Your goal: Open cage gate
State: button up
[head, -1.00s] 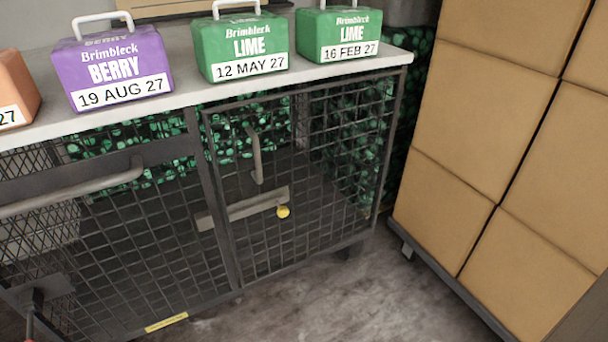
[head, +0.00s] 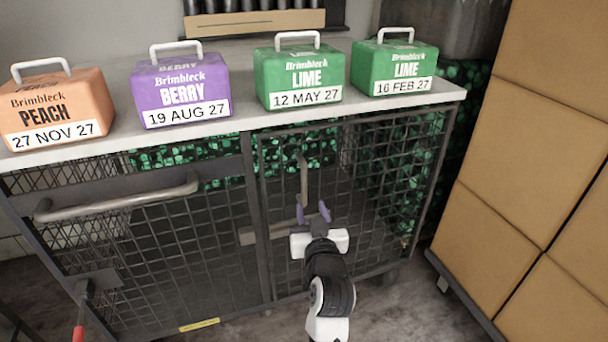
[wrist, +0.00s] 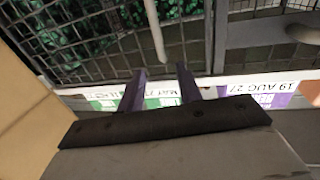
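The cage gate (head: 385,200) is a dark mesh panel on the right half of the cage front, and it looks shut. Its upright grey bar handle (head: 303,178) is on the gate's left part; it also shows in the wrist view (wrist: 153,32). The left end of a flat latch bar (head: 248,238) shows below the handle; the rest of the bar and its yellow knob are hidden by my arm. My gripper (head: 313,212) is open and empty, just below the handle. In the wrist view the handle appears between my finger lines, beyond the fingertips (wrist: 160,72).
Peach (head: 52,112), berry (head: 182,92) and two lime (head: 298,80) boxes stand on the white countertop (head: 235,125) above. A left mesh panel (head: 165,265) has a horizontal handle (head: 120,200). Stacked cardboard boxes (head: 530,160) stand close on the right. Some floor shows between.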

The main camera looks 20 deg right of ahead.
aim_at(304, 179)
jog(key=p+x, duration=0.3)
jog(key=x, duration=1)
jog(key=shift+w+d+p, duration=0.1)
jog(key=shift+w+p, duration=0.2)
jog(key=shift+w, duration=0.05)
grip_shut()
